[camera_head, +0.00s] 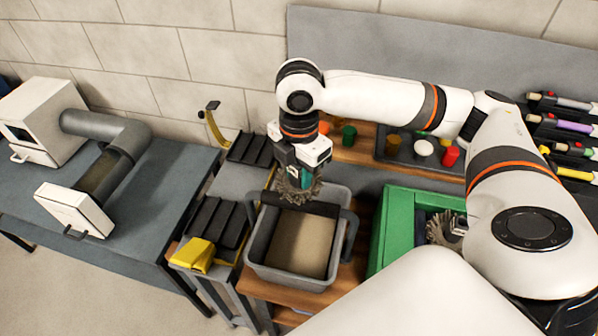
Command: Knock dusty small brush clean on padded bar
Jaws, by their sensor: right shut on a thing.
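My right gripper (297,170) points down over the grey bin and is shut on the small brush. The small brush (298,190) has round grey-brown bristles, which hang just at the dark padded bar. The padded bar (310,206) runs across the far part of the grey bin (268,274). Whether the bristles touch the bar or are just above it, I cannot tell. The bin's floor looks brown and dusty. My left gripper is not in view.
A green crate (393,230) with another round brush (441,228) stands to the right, partly hidden by my arm. Black racks with a yellow block (192,255) are left of the bin. A grey table (160,215) with a duct pipe (105,128) stands farther left.

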